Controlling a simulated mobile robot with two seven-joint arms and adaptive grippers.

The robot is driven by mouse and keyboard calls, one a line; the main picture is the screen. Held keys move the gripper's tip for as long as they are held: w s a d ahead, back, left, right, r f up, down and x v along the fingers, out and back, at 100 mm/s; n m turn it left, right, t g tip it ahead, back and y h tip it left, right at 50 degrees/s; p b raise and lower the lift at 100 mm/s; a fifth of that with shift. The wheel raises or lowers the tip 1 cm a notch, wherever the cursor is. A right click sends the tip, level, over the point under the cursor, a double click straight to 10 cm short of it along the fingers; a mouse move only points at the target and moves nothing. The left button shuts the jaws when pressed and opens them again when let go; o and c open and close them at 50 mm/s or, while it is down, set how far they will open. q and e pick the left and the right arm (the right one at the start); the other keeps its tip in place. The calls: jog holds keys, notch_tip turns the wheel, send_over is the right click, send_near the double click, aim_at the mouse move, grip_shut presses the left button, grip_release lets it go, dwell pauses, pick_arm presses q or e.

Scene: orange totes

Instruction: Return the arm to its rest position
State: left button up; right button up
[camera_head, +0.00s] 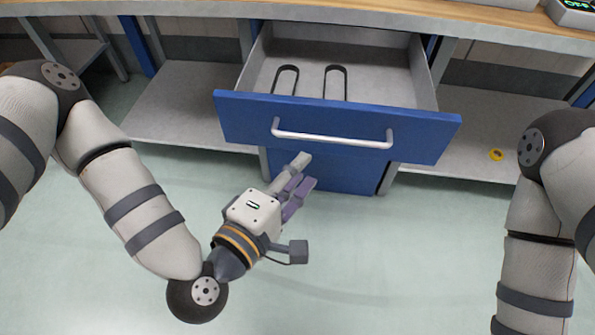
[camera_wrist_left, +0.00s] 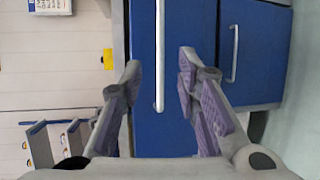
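My left arm comes in from the left in the head view. Its gripper (camera_head: 302,172) hangs over the floor in front of the blue drawer unit, below the drawer handle, holding nothing. In the left wrist view the gripper (camera_wrist_left: 160,70) has its two purple-padded fingers apart, with only the blue front and silver handle seen between them, not gripped. My right arm (camera_head: 535,265) shows at the right edge of the head view; its gripper is out of the picture.
The blue drawer (camera_head: 335,120) is pulled open, with two dark loop-shaped items (camera_head: 335,82) inside. Its silver handle (camera_head: 332,139) faces me. A workbench (camera_head: 400,12) runs above. A small yellow object (camera_head: 496,155) lies on the lower right shelf. The floor below is clear.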

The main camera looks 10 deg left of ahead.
pick_arm(q)
jog(key=shift+s, duration=0.1)
dwell(0.3)
jog(key=s+f+m+g+p, duration=0.1)
jog(key=s+f+m+g, duration=0.5)
jog(key=s+f, duration=0.3)
jog(key=s+a+f+m+g+y, duration=0.2)
jog(key=s+a+g, duration=0.1)
jog(key=s+a, duration=0.3)
jog(key=s+a+f+m+g+y+p, duration=0.1)
jog(key=s+a+f+m+g+y, duration=0.1)
jog(key=s, duration=0.6)
jog(key=s+a+f+m+g+y, duration=0.2)
jog(key=s+a+m+g, duration=0.2)
jog(key=a, duration=0.5)
jog(key=s+g, duration=0.2)
jog(key=s, duration=0.1)
jog(key=shift+s+a+f+p, duration=0.35)
jog(key=shift+s+f, duration=0.05)
pick_arm(e)
jog(key=shift+t, duration=0.7)
jog(key=w+r, duration=0.3)
jog(key=shift+w+r, duration=0.2)
